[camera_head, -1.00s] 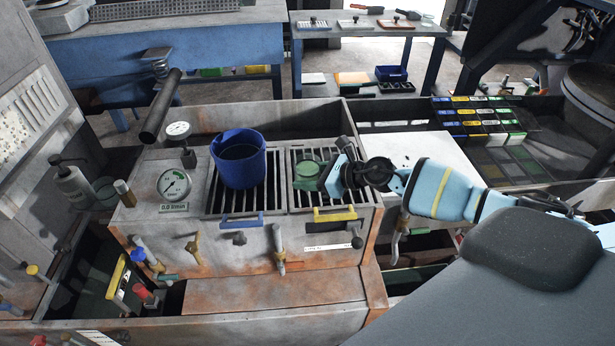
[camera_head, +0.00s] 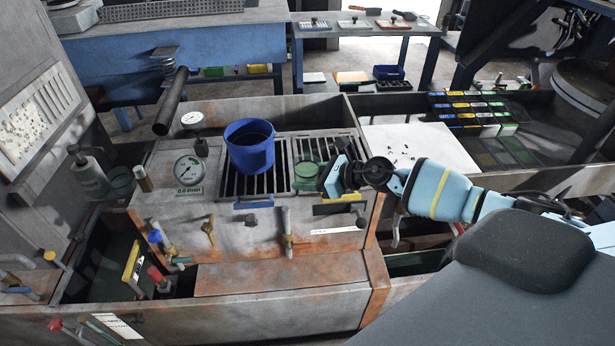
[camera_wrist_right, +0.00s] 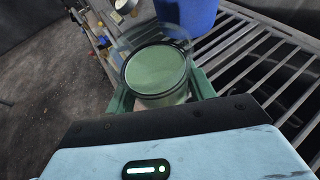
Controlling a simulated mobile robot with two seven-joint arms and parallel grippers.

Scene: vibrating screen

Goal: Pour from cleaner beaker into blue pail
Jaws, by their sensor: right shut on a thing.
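The blue pail (camera_head: 250,152) stands upright on the left slatted grate of the bench, its inside dark. My right gripper (camera_head: 322,178) is shut on a clear beaker (camera_head: 306,171) with green contents, to the right of the pail over the right grate. The right wrist view shows the beaker (camera_wrist_right: 157,72) between the green fingers of my right gripper (camera_wrist_right: 162,92), roughly upright. Part of the pail (camera_wrist_right: 187,14) shows just beyond it. The beaker is apart from the pail in the head view. I cannot tell its exact height above the grate. My left gripper is not in view.
A white board (camera_head: 420,150) with small dark specks lies to the right. Valves and handles line the bench front. A pump bottle (camera_head: 88,172) stands at far left.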

